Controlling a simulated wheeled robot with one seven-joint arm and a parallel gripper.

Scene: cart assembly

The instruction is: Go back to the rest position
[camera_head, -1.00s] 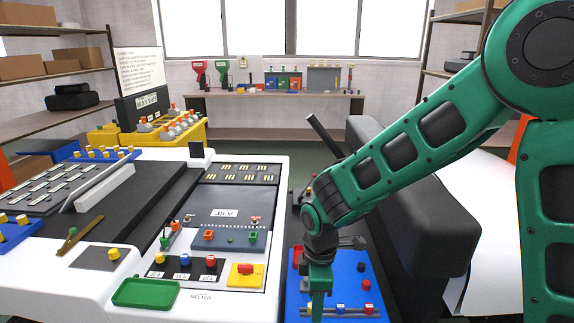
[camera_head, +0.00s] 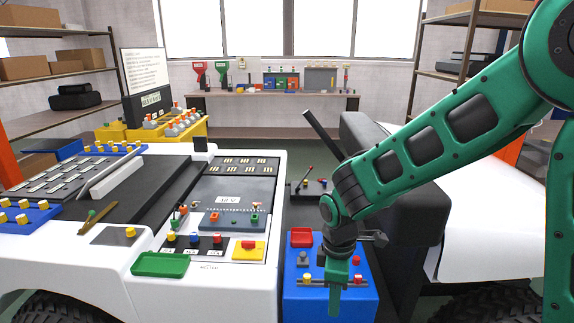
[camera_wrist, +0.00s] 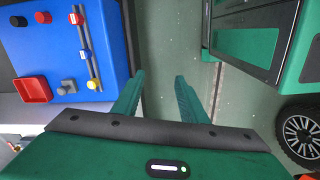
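My gripper (camera_head: 336,296) hangs fingers-down at the front of the blue tray block (camera_head: 358,294) in the head view. In the wrist view my gripper (camera_wrist: 160,88) has its two green fingers clearly apart, with nothing between them. The floor shows beyond the fingertips. The blue block (camera_wrist: 115,30) lies to the left of the fingers there. It carries a red square dish (camera_wrist: 32,89), a grey piece (camera_wrist: 68,87) and a rail with coloured pieces.
The white cart (camera_head: 100,260) with its grey panel (camera_head: 235,192) stands left of my gripper. A green tray (camera_head: 160,264) sits on its front edge. A large black padded block (camera_head: 410,215) stands right of the blue block. The back table (camera_head: 230,96) is far off.

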